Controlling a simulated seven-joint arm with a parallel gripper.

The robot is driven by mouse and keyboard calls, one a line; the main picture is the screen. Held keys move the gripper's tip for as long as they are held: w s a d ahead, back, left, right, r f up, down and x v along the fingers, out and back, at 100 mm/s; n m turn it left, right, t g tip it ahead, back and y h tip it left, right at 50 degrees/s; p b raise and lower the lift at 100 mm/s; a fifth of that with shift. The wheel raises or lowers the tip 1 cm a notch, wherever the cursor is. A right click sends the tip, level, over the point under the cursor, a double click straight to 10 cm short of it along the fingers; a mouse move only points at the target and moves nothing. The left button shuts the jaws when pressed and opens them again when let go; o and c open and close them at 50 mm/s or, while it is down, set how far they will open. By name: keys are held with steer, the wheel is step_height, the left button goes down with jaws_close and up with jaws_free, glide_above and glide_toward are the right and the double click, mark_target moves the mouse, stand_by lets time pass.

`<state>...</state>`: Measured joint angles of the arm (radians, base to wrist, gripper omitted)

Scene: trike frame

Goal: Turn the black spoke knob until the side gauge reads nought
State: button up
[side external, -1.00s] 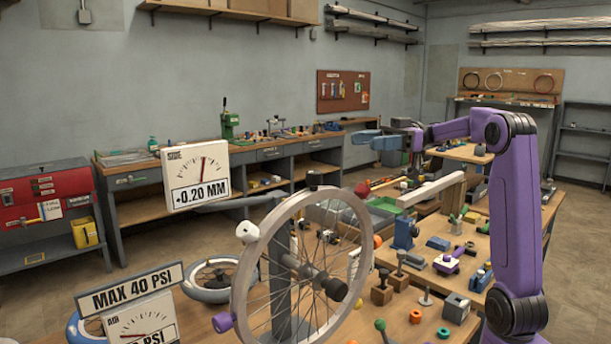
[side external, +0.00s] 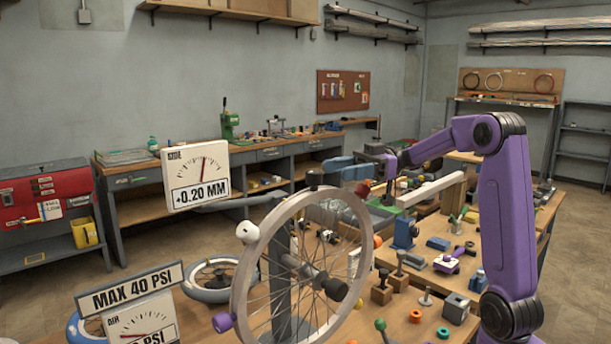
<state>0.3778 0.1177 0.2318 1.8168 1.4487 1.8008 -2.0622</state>
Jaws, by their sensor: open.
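The black spoke knob (side external: 315,178) sits at the top of the grey wheel rim (side external: 249,262), in the side external view. The side gauge (side external: 195,176) stands left of the wheel and reads +0.20 MM, its needle near upright. My gripper (side external: 335,169) has blue fingers, is open and empty, and is in the air close to the right of the black knob in the picture. I cannot tell its exact depth from the knob.
A white knob (side external: 247,231) and a purple knob (side external: 222,322) sit on the rim's left side. A MAX 40 PSI sign (side external: 127,287) stands at the lower left. Several small parts, including a blue block (side external: 404,232), lie on the bench right of the wheel.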

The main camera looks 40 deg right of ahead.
mark_target(307, 175)
steer(key=x, duration=0.9)
steer(key=shift+w, duration=0.1)
steer(key=c, duration=1)
